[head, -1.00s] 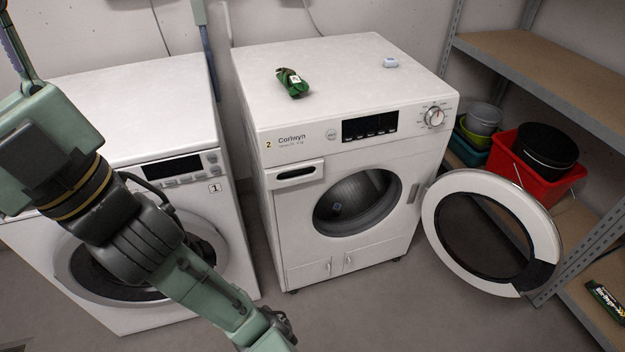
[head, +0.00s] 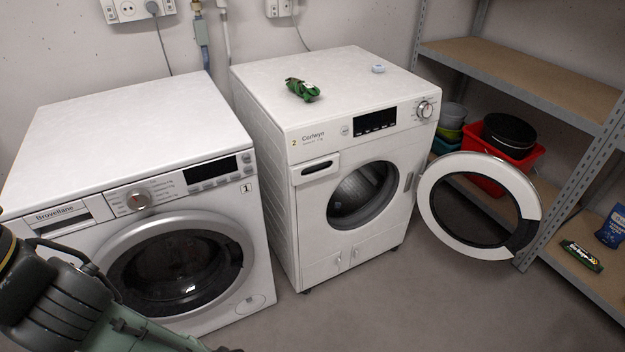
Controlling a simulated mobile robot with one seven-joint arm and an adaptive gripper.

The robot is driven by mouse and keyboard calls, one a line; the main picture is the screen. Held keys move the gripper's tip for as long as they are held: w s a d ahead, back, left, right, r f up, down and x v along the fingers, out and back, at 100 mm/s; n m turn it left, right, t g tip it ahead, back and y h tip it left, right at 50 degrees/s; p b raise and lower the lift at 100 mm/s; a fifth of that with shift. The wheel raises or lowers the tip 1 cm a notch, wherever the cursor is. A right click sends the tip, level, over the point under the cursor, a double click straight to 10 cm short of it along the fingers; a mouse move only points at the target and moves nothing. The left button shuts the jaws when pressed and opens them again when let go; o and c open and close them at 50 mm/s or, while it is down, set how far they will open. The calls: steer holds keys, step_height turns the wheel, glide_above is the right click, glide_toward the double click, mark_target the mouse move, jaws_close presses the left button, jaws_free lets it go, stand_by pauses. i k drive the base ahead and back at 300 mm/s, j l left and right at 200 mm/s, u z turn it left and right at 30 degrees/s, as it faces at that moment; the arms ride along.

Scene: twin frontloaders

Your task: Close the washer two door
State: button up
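Washer two (head: 285,190) is the white machine marked 2 in the middle of the head view. The door opening (head: 362,196) shows a metal drum with something whitish inside. My arm is at the lower left, in front of washer one. My gripper lies beyond the bottom edge of the picture, apart from the door.
Washer one (head: 130,120), marked 1, stands to the left with its door shut. A shelf rack (head: 520,75) on the right holds a red bin (head: 480,180) and a black pot (head: 510,134), close behind the open door. The floor (head: 400,300) before washer two is clear.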

mark_target(480, 198)
steer(key=l+u, duration=0.3)
steer(key=l, duration=3)
steer(key=i+l, duration=0.15)
steer(key=l, duration=0.25)
steer(key=i+j, duration=0.2)
steer(key=i+u, duration=0.05)
steer(key=i, duration=0.05)
